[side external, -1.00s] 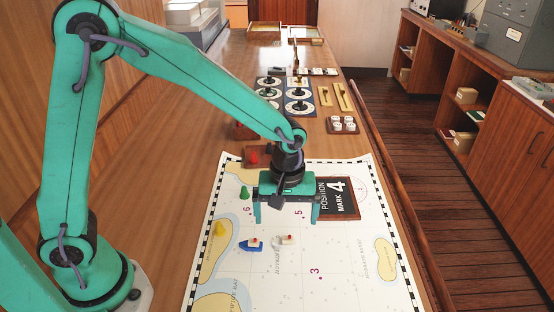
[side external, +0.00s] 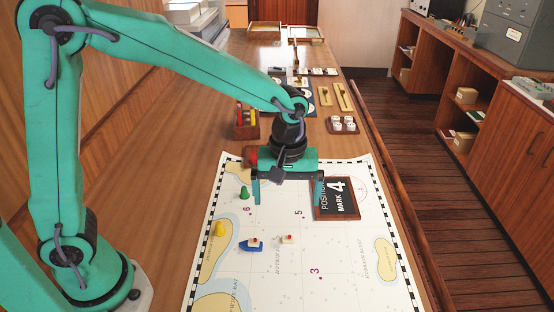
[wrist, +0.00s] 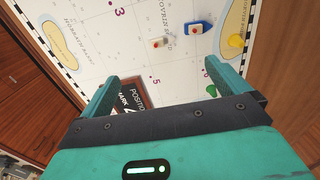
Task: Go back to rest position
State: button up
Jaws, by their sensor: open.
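My gripper (side external: 288,190) is open and empty above the far part of the sea chart (side external: 345,270). Its two fingers are spread wide, with the chart showing between them. In the wrist view my gripper (wrist: 165,85) also shows its fingers apart with nothing between them. A dark sign reading "Position Mark 4" (side external: 338,197) is beside the right finger, partly covered by it.
On the chart stand a blue boat (side external: 251,245), a white boat (side external: 287,239), a yellow piece (side external: 220,229) and a green piece (side external: 244,193). A tray of white pieces (side external: 342,125) and yellow tools (side external: 333,97) lie farther back. The chart's near right is clear.

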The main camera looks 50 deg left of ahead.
notch_tip(320, 180, up, 4)
jog(key=shift+r, duration=0.1)
jog(key=shift+s+a, duration=0.1)
jog(key=s+a+r+m+t, duration=0.2)
jog(key=s+a+r+m, duration=0.1)
jog(key=s+a, duration=0.3)
jog(key=s+a+r+m+t, duration=0.3)
jog(key=s+a+m, duration=0.3)
jog(key=s, duration=0.3)
jog(key=shift+a+r+t, duration=0.25)
jog(key=shift+a+t, duration=0.05)
jog(key=shift+a, duration=0.4)
